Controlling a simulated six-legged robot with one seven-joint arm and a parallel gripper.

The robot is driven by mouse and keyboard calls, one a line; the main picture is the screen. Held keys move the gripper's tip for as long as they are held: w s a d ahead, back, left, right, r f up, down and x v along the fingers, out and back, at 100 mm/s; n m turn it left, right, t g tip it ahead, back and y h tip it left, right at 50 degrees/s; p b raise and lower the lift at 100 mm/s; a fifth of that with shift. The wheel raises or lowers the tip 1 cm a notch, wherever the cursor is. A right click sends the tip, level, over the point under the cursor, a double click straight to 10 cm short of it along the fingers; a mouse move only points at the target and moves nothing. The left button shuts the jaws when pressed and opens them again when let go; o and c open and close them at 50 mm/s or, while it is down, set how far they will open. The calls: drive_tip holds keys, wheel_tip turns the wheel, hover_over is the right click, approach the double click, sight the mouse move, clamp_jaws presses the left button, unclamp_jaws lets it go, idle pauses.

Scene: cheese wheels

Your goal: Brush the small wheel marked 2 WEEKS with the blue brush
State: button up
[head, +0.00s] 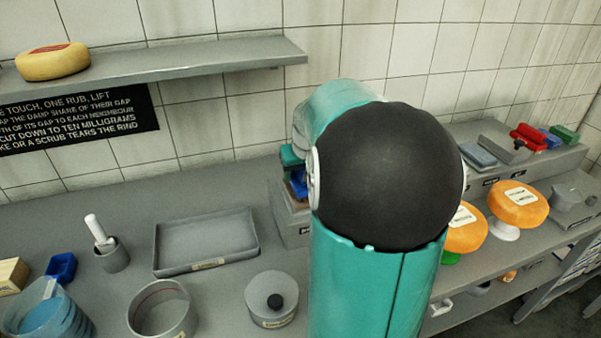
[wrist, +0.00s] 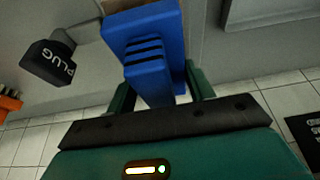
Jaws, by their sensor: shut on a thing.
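In the head view the blue piece (head: 298,184) shows just left of my arm, near a grey block, and most of my gripper is hidden. Two orange cheese wheels with white labels stand at the right: one (head: 466,232) on a green stand, partly behind my arm, the other (head: 519,204) on a white stand. Their labels are too small to read surely, so I cannot tell which is marked 2 WEEKS.
Red (head: 528,138), blue and green blocks lie on the raised back ledge at right. A black PLUG-marked piece (wrist: 48,62) is left of the held block.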

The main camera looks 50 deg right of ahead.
drive_tip(key=shift+r, duration=3.45)
